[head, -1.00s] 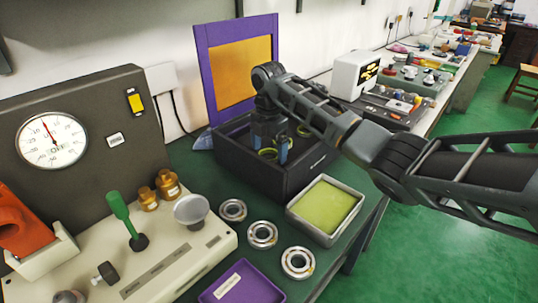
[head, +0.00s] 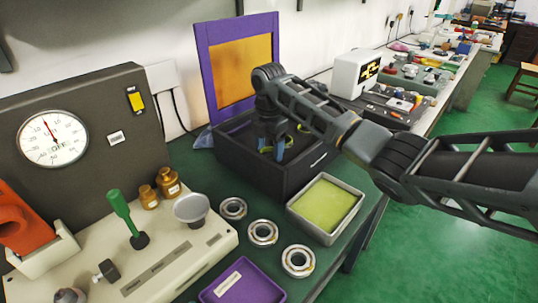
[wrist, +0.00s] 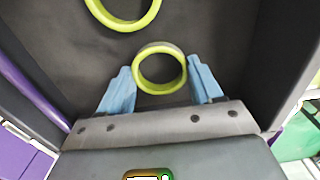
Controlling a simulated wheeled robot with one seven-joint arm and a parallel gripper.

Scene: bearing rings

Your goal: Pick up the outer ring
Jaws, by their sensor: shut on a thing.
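A yellow-green outer ring (wrist: 137,74) lies between the two blue fingers of my gripper (wrist: 162,82) in the wrist view. The fingers press on it from its left and right sides. In the head view my gripper (head: 271,150) points down into a black open box (head: 262,172), shut on the ring, which is mostly hidden behind the fingers. I cannot tell whether the ring touches the box floor. A second yellow-green ring (wrist: 122,22) lies apart from my gripper, at the top of the wrist view.
The box walls stand close around my gripper, with a purple-framed panel (head: 204,72) behind. In front are a tray with a yellow-green inside (head: 354,215), several metal bearings (head: 262,233) and a purple tray (head: 275,294). A gauge panel (head: 105,85) stands left.

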